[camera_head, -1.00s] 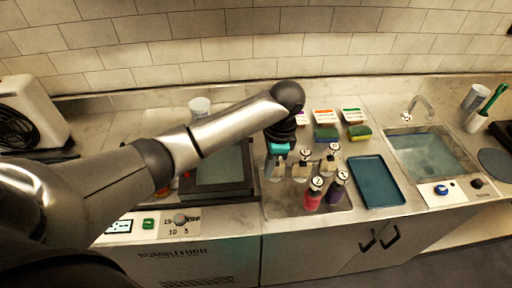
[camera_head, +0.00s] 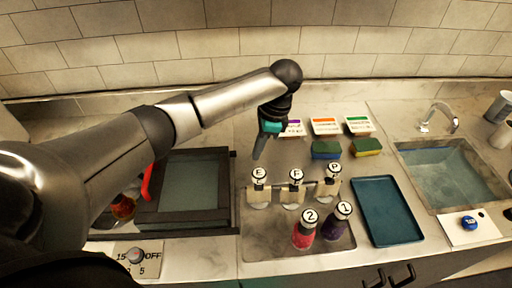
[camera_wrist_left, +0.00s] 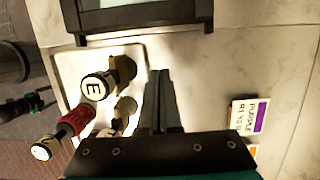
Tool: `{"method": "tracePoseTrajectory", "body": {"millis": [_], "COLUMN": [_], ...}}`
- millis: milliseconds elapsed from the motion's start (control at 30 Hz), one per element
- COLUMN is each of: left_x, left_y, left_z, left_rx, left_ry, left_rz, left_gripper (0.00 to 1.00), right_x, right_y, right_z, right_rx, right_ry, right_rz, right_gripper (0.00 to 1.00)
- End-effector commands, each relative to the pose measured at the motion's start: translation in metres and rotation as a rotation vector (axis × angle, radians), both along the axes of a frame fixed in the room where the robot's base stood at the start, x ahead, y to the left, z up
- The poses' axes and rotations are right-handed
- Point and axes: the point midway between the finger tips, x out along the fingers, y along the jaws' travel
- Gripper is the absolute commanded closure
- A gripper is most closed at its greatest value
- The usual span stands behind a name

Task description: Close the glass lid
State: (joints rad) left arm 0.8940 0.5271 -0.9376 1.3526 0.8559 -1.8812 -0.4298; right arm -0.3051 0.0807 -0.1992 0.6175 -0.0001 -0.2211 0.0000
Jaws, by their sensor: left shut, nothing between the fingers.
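The glass lid (camera_head: 190,187) is a greenish pane in a dark frame at the left of the counter in the head view. It lies roughly flat over a dark box; I cannot tell whether it is fully down. My left arm covers part of its left side. Part of the dark-framed glass also shows at the top of the left wrist view (camera_wrist_left: 140,14). My left gripper (camera_head: 259,155) is shut and empty, pointing down right of the lid and apart from it, behind the bottle marked E. Its fingers show in the left wrist view (camera_wrist_left: 161,100). My right gripper is out of view.
Several labelled bottles (camera_head: 258,196) stand on a pale tray (camera_head: 262,248) right of the lid. Sponges (camera_head: 326,150) and small cards (camera_head: 327,126) lie behind. A blue tray (camera_head: 387,210) and a sink (camera_head: 455,172) are farther right. A knob panel (camera_head: 135,257) is at the front left.

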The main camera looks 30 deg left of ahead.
Motion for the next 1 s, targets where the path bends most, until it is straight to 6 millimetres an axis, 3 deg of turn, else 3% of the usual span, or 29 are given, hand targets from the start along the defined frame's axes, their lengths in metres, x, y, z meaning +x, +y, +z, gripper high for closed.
{"method": "tracePoseTrajectory", "body": {"millis": [100, 333, 600, 1000], "left_x": [-0.005, -0.011, -0.027, -0.03], "left_y": [0.007, 0.017, 0.044, 0.049], "left_z": [-0.027, -0.074, -0.068, -0.069], "left_rx": [0.002, 0.002, 0.002, 0.0], "left_ry": [0.004, 0.002, -0.001, -0.001], "left_rz": [0.002, 0.002, 0.0, -0.001], "left_gripper": [1.0, 1.0, 1.0, 1.0], "right_x": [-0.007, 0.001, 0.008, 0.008], "right_y": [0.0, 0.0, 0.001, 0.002], "right_z": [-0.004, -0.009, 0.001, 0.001], "right_rx": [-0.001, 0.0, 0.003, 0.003], "right_ry": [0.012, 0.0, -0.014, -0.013], "right_rz": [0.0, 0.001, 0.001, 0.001], "right_gripper": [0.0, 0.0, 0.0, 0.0]}}
